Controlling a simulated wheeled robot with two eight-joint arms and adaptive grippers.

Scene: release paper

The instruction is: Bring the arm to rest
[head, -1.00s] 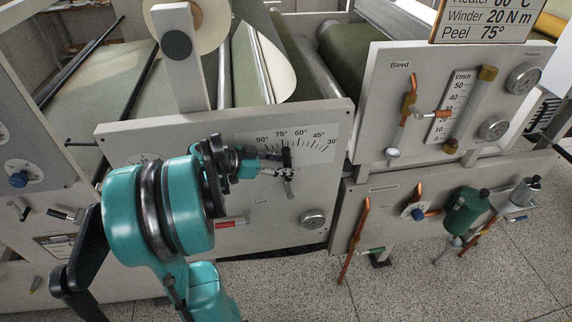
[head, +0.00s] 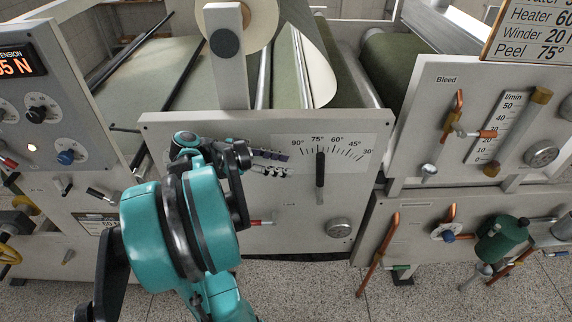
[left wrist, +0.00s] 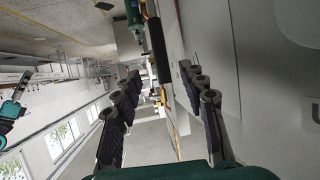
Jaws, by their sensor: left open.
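My left arm, teal and black, comes in from the lower left in the head view. My left gripper (head: 270,162) is open and empty in front of the white machine panel, to the left of the peel-angle lever (head: 320,172). The black lever stands upright at about 75° on the printed scale (head: 330,146). The panel face (left wrist: 200,30) runs close along the right of that view.
A sign (head: 535,32) at the upper right lists settings, including Peel 75°. A Bleed panel (head: 445,130) with copper pipes is at right. A tension display panel (head: 40,95) is at left. Speckled floor (head: 320,290) lies below.

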